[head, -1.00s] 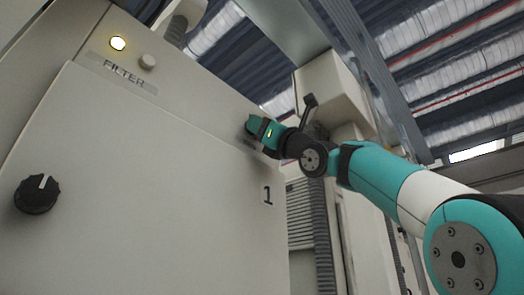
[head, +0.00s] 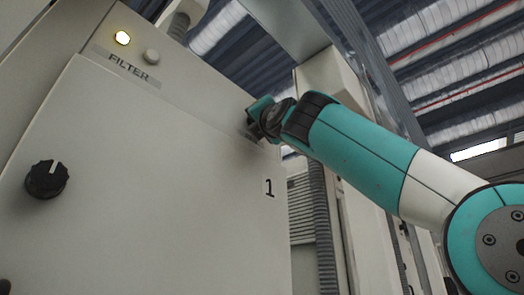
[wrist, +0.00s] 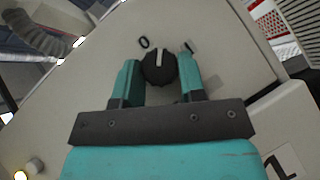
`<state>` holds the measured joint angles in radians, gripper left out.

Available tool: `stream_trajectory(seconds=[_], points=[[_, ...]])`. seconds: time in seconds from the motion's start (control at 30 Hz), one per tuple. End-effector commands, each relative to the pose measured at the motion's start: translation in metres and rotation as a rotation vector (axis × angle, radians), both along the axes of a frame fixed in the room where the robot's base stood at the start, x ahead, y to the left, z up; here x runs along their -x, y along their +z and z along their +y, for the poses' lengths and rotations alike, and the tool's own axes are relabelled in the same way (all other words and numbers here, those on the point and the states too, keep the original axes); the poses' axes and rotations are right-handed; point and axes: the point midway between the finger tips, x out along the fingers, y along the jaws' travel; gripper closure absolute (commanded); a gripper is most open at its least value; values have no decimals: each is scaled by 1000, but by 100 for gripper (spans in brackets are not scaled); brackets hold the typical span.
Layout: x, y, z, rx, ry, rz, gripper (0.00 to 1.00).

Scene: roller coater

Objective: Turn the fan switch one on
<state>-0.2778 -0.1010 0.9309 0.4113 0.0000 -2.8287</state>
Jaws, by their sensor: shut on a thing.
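The fan switch is a round black knob (wrist: 159,66) with a white pointer line, on the pale panel in the wrist view. Its pointer stands between the printed 0 on the left and the printed I on the right. My gripper (wrist: 158,72) is shut on the knob, one teal finger on each side. In the head view my gripper (head: 262,115) is against the upper right part of the cabinet face, above the label 1. There the knob is mostly hidden by the fingers.
Grey corrugated hose (head: 320,220) runs beside the cabinet's right edge.

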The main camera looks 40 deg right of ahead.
Motion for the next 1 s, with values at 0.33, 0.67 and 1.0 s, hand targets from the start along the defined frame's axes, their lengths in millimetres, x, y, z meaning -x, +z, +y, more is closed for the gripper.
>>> stream_trajectory(seconds=[0.33, 0.67, 1.0], points=[[1, 14, 6, -323, 8, 63, 86], [2, 11, 5, -598, 1, 113, 86], [2, 13, 5, -743, -3, 133, 86]])
